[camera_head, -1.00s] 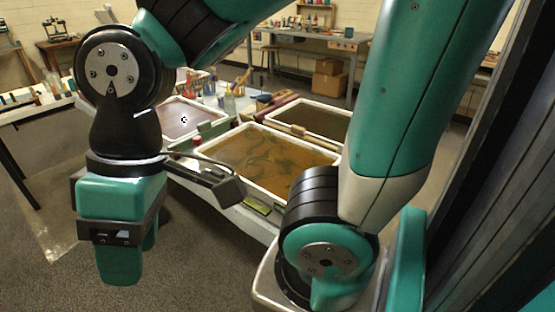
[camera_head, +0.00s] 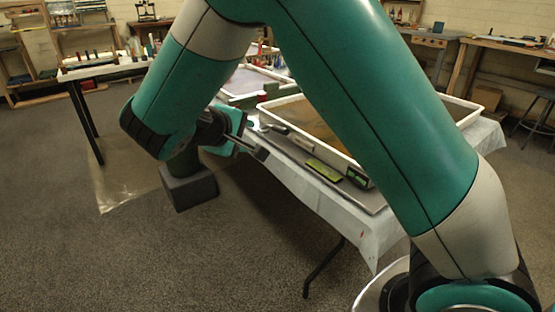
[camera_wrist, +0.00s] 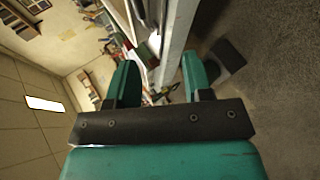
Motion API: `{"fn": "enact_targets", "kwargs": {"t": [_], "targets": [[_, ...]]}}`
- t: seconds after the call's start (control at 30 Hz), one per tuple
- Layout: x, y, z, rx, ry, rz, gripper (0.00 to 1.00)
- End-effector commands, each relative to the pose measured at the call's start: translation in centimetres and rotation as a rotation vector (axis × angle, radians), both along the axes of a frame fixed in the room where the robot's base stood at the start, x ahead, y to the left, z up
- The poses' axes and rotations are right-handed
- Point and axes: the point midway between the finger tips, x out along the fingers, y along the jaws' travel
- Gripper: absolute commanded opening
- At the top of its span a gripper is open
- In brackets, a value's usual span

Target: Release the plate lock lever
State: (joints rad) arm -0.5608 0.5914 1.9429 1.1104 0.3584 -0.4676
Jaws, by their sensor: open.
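My gripper (camera_wrist: 160,68) shows in the wrist view as two green fingers spread apart with nothing between them. In the head view, my gripper is partly hidden by my arm, beside the near left part of the tray table. I cannot pick out the plate lock lever with certainty in either view. A small dark green-faced item (camera_head: 359,178) and a flat green item (camera_head: 324,170) lie along the table's front edge, right of my gripper. The large tray (camera_head: 372,164) behind them is partly covered by my arm.
A dark grey block (camera_head: 190,190) shows low, below my gripper and left of the table; it also shows in the wrist view (camera_wrist: 228,55). The cloth-covered table (camera_head: 345,218) stands at the centre right. Open floor (camera_head: 230,260) lies in front, with a clear sheet (camera_head: 125,190) at left.

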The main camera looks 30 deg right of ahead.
Motion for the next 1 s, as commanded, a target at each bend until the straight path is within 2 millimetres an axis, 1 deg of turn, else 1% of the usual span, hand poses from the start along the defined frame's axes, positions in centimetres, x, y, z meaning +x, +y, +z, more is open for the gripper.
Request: {"fn": "enact_targets", "kwargs": {"t": [0.03, 0.1, 0.2, 0.27, 0.37, 0.47, 0.8, 1.0], "targets": [[0.6, 0.2, -2.5, -0.089, -0.016, -0.002, 0.46], [1.1, 0.2, -2.9, -0.195, -0.04, -0.01, 0.46], [1.3, 0.4, -3.0, -0.292, -0.062, -0.019, 0.46], [1.4, 0.3, -2.9, -0.323, -0.07, -0.024, 0.46], [1.6, -0.4, -2.9, -0.342, -0.072, -0.027, 0.46], [2.2, -1.8, -3.1, -0.341, -0.071, -0.029, 0.46], [5.3, -8.7, -5.0, -0.337, -0.072, -0.033, 0.46], [7.0, -12.3, -6.0, -0.338, -0.072, -0.032, 0.46]]}}
